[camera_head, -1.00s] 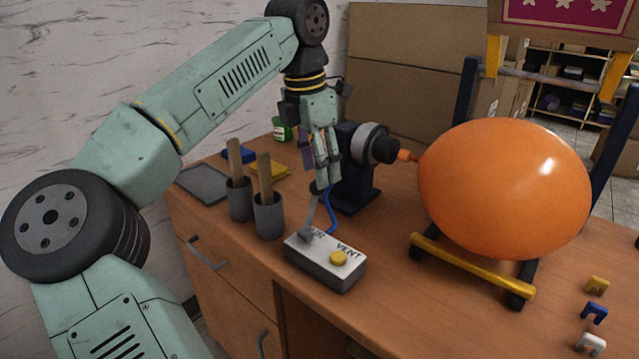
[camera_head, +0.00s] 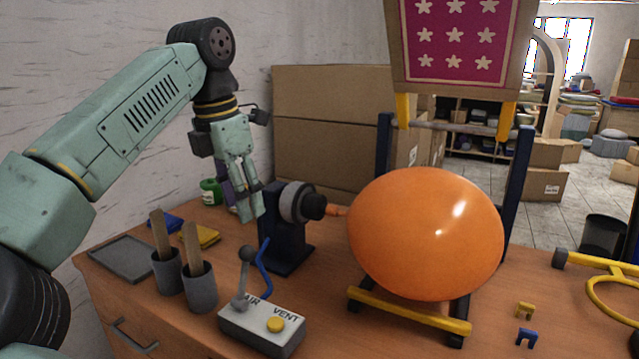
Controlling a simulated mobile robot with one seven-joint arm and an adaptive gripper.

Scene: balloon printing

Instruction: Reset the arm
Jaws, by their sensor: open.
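My gripper (camera_head: 250,203) hangs at the end of my green arm, fingers pointing down, above the desk and left of the black pump nozzle stand (camera_head: 288,228). It is open and holds nothing that I can see. The grey lever (camera_head: 243,278) with a round knob stands on the white AIR/VENT control box (camera_head: 262,328), below and apart from the fingers. An inflated orange balloon (camera_head: 425,232) sits at the nozzle, over a yellow bar (camera_head: 408,311).
Two grey cups (camera_head: 200,288) with wooden sticks, a grey tray (camera_head: 122,259), a yellow pad (camera_head: 201,237) and a green jar (camera_head: 210,191) stand at the left. A star-patterned panel (camera_head: 456,45) hangs above the balloon. Small clips (camera_head: 527,338) lie at the right.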

